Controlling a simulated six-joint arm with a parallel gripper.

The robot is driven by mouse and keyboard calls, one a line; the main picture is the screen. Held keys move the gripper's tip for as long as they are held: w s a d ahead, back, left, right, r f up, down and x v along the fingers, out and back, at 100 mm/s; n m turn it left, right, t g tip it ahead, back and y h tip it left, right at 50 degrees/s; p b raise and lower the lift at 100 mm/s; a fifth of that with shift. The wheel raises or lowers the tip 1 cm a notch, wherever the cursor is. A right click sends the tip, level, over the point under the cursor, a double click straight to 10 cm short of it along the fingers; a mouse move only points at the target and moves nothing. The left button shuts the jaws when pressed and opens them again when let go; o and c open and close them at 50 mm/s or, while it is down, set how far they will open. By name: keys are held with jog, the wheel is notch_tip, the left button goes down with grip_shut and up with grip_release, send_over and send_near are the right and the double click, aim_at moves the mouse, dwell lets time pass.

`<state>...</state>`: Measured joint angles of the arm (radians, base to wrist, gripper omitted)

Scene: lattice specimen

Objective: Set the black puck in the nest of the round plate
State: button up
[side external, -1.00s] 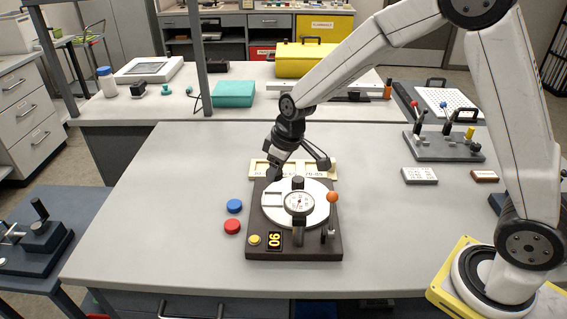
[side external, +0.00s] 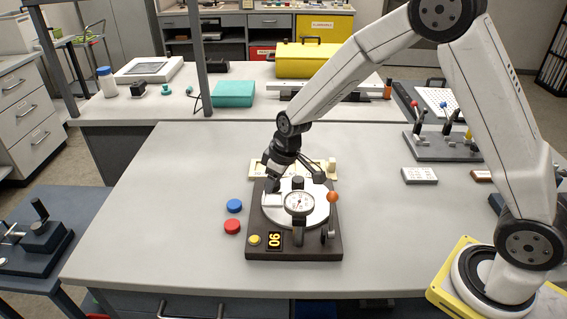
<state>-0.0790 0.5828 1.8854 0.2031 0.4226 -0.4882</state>
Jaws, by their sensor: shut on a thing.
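The round white plate (side external: 319,214) lies on a dark fixture (side external: 257,222) in the middle of the table. A dial gauge (side external: 299,202) stands in front of the plate and covers part of it. My gripper (side external: 271,186) points down over the back left edge of the plate. It is shut on a small dark thing at its tips, which I take to be the black puck; its outline merges with the dark fingers. A pale rectangular patch (side external: 272,200) shows on the plate just below the tips. I cannot make out the nest clearly.
The table's left side is clear.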

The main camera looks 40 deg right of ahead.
jog(key=shift+f, duration=1.2)
jog(key=o, duration=0.4)
jog(key=c, duration=0.4)
jog(key=shift+o, duration=0.2)
jog(key=shift+f, duration=0.1)
